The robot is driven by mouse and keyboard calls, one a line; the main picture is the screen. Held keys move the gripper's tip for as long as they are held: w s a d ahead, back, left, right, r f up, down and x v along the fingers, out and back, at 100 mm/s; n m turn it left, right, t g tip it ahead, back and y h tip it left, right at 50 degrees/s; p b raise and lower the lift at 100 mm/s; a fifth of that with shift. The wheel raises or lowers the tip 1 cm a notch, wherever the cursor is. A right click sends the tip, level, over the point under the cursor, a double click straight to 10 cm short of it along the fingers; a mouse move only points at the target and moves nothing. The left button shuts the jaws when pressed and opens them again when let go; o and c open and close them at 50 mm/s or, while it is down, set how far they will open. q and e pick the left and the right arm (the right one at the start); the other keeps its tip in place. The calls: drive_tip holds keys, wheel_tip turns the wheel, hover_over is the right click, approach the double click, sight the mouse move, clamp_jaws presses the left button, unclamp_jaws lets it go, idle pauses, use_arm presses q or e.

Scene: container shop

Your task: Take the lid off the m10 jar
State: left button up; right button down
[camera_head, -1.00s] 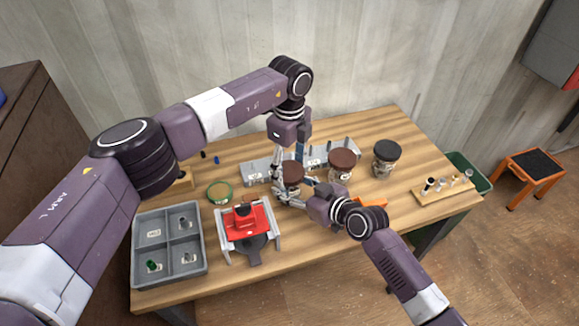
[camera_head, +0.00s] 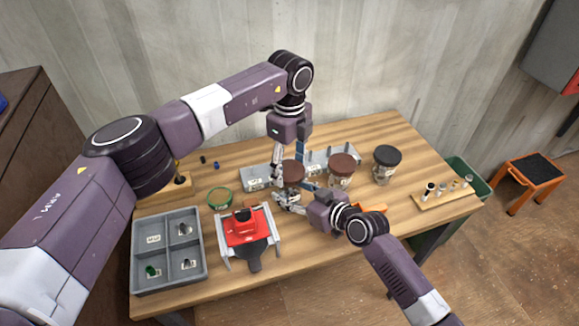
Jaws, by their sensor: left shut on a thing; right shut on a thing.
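The left jar, with a brown lid (camera_head: 292,172), stands near the middle of the table between my two grippers. Its label is hidden, so I cannot read whether it says m10. My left gripper (camera_head: 281,172) reaches down from above and is shut on the brown lid. My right gripper (camera_head: 289,200) comes from the front right and is shut on the jar's body, below the lid. The fingers hide most of the body, and I cannot tell whether lid and jar touch. A second brown-lidded jar (camera_head: 340,178) and a black-lidded jar (camera_head: 385,168) stand to the right.
A grey rack (camera_head: 256,178) with posts stands behind the jars. A grey divided bin (camera_head: 140,235), a red device (camera_head: 243,228) and a green ring (camera_head: 211,203) are at left. A wooden holder (camera_head: 430,197) with small parts is at right. The table's front middle is clear.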

sight(289, 170)
use_arm(q)
wheel_tip(289, 170, up, 4)
drive_tip(key=shift+f, duration=0.2)
use_arm(e)
drive_tip(key=c, duration=0.9)
unclamp_jaws()
drive_tip(key=shift+o, duration=0.2)
drive_tip(key=shift+s, duration=0.1)
